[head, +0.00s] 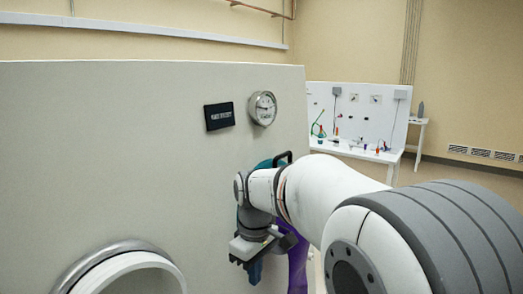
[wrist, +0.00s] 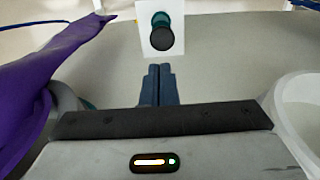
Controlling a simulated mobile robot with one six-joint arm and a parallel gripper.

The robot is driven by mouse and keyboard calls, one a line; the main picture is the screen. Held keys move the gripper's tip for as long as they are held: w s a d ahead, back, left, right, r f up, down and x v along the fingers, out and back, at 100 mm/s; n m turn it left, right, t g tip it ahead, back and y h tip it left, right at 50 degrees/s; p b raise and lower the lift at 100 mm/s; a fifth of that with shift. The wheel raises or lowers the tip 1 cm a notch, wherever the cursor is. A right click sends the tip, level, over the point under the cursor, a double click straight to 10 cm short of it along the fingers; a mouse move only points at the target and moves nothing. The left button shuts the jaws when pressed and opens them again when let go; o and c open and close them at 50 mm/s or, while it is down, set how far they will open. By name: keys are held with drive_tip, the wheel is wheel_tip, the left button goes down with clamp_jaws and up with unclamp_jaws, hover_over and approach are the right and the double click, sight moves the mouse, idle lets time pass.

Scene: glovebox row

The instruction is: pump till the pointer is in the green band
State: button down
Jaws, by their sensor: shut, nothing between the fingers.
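A round gauge (head: 263,108) with a white face is on the pale panel in the head view. A thin dark pointer shows on it, but I cannot make out its exact reading or the green band. In the wrist view a black round knob (wrist: 161,39) with a teal collar stands on a white plate (wrist: 147,47); it looks like the pump's push button. My gripper (wrist: 160,72) is shut and empty, its dark blue fingers pointing toward the knob and apart from it in the picture. It also shows in the head view (head: 254,272), low beside the panel.
A black label plate (head: 219,116) is left of the gauge. A purple glove (wrist: 55,60) sticks out at the left of the wrist view. A white round port ring (wrist: 300,120) is at the right. A workbench (head: 350,152) with small items stands farther back.

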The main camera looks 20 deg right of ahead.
idle(0.4)
drive_tip(key=r+b, duration=0.1)
drive_tip(key=r, duration=0.2)
drive_tip(key=r+b, duration=0.1)
drive_tip(key=shift+s+r+b, duration=0.15)
drive_tip(key=shift+s+b, duration=0.2)
wheel_tip(320, 180, down, 14)
drive_tip(key=shift+a+p, duration=0.1)
drive_tip(key=shift+p, duration=0.65)
